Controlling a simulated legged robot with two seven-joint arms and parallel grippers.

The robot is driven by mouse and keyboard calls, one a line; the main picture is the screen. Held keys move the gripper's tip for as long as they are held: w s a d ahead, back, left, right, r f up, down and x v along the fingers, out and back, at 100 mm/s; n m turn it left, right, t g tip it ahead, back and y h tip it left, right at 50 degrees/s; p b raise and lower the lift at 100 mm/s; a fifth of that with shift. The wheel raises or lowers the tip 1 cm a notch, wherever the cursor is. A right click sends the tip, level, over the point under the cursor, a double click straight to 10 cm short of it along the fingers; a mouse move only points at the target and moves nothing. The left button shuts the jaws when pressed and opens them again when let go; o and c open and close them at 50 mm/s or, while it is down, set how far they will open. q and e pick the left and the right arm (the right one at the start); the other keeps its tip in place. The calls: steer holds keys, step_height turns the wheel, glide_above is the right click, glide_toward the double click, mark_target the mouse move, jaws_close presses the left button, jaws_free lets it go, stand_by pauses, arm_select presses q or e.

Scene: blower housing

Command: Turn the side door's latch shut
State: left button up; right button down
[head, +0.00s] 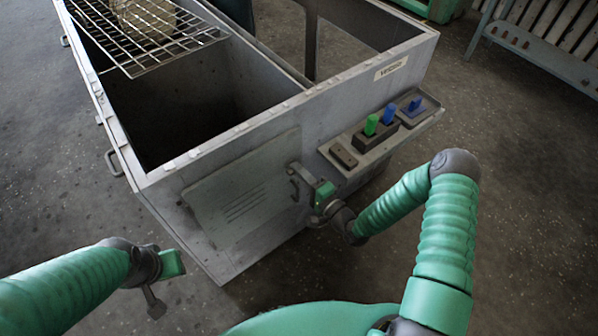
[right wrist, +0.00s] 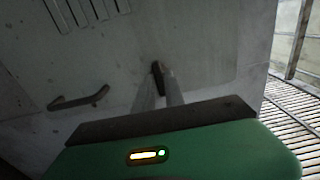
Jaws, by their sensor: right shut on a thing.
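The side door (head: 240,192) is a grey panel with vent slots on the near face of the grey housing. It looks flush with the face. A bar handle (head: 304,172) stands out near its right edge and also shows in the right wrist view (right wrist: 80,98). My right gripper (head: 313,198) is at that edge, beside the handle. In the right wrist view its fingers (right wrist: 167,88) are shut on the small dark latch (right wrist: 157,72). The latch is hidden in the head view. My left gripper (head: 155,290) is away from the housing; its finger gap is unclear.
A side shelf (head: 400,136) right of the door carries green and blue knobbed blocks. The housing (head: 215,145) is open on top, with a wire rack (head: 150,50) at the back. A side handle (head: 113,163) juts out on the left. The floor in front is clear.

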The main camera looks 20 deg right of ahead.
steer(key=c, duration=1.6)
jaws_free()
steer(key=shift+d+f, duration=0.15)
steer(key=shift+d, duration=0.05)
steer(key=shift+o, duration=0.6)
steer(key=p+v, duration=0.2)
steer(key=v, duration=1.4)
steer(key=shift+s+d+p, duration=0.15)
steer(key=shift+s+p, duration=0.15)
steer(key=shift+s, duration=0.1)
